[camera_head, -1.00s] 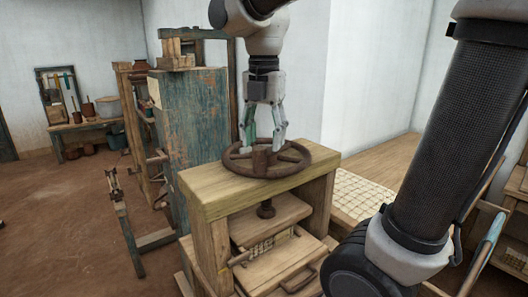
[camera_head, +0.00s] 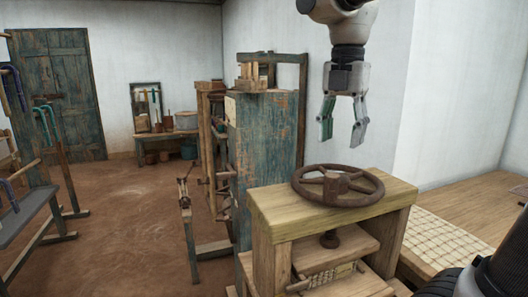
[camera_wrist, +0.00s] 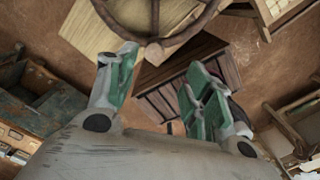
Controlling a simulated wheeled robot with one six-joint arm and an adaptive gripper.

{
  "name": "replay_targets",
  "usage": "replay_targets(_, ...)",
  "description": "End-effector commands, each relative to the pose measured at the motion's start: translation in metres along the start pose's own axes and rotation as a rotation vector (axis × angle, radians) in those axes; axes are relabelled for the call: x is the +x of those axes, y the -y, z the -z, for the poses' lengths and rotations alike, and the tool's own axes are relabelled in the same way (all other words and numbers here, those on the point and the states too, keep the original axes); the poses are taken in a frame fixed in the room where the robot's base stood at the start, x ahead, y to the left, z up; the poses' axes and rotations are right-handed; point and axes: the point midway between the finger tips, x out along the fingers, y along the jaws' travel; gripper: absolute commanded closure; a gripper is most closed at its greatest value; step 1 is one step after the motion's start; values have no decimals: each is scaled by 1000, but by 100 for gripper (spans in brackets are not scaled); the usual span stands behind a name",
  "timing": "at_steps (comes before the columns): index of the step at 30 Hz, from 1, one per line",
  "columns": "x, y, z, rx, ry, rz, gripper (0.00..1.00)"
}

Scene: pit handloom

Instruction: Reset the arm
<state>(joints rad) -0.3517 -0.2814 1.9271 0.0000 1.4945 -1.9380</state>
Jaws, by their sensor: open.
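My gripper (camera_head: 342,122) hangs fingers-down in the head view, above the rusty handwheel (camera_head: 338,187) of a wooden press (camera_head: 270,212). Its two fingers are spread apart with nothing between them, and a clear gap separates the fingertips from the wheel. In the wrist view my gripper (camera_wrist: 160,85) also shows open, with green pads on the fingers. The handwheel (camera_wrist: 150,35) shows there at the top, cut off by the picture's edge.
A tall blue-painted wooden cabinet (camera_head: 262,140) stands left of the press. A woven mat (camera_head: 440,245) lies on a wooden surface at right. A rack with coloured handles (camera_head: 40,200) stands at far left. The brown floor (camera_head: 130,220) between is mostly clear.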

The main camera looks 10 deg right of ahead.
Motion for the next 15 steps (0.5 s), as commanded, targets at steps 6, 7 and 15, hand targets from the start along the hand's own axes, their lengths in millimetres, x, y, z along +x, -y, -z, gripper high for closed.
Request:
replay_targets(6,20,35,-8,438,16,-72,49)
replay_targets(7,25,42,-9,543,16,-89,49)
replay_targets(15,77,108,-14,1519,-44,-276,49)
